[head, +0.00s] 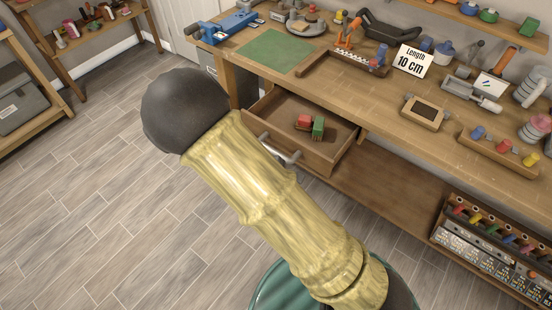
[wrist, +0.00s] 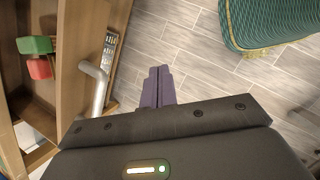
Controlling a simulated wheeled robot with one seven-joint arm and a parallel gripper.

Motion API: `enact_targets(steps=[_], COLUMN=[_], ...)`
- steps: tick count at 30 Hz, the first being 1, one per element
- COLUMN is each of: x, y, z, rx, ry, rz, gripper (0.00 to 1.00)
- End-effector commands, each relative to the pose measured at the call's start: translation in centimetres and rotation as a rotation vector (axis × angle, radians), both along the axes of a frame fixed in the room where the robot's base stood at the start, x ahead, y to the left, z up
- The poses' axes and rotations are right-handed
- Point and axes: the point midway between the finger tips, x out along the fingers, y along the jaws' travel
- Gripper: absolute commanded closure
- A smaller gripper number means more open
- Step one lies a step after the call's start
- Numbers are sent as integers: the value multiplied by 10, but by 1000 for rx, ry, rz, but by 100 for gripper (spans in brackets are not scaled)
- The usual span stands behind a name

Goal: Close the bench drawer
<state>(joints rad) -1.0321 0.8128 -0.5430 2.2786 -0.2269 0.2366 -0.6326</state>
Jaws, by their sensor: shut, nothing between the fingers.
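The bench drawer (head: 342,158) is pulled out from under the wooden bench in the head view. Its metal handle (head: 279,150) is on the front panel. A red block (head: 304,121) and a green block (head: 318,128) lie inside. In the wrist view the drawer front (wrist: 82,50) is at the left, with the handle (wrist: 97,88) sticking out toward my gripper (wrist: 158,86). My gripper's purple fingers are together and empty, to the right of the handle and apart from it in the picture. In the head view my own arm hides the gripper and part of the drawer front.
A lower shelf (head: 385,185) carries a rack of coloured items (head: 495,245). The plank floor (head: 80,190) left of the arm is clear.

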Motion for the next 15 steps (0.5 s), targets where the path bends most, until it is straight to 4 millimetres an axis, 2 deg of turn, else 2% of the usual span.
enact_targets(steps=[9, 15], x=[14, 20], y=[54, 89], z=[2, 9], rx=[-333, -503], ry=[7, -11], rz=[583, 849], gripper=[100, 100])
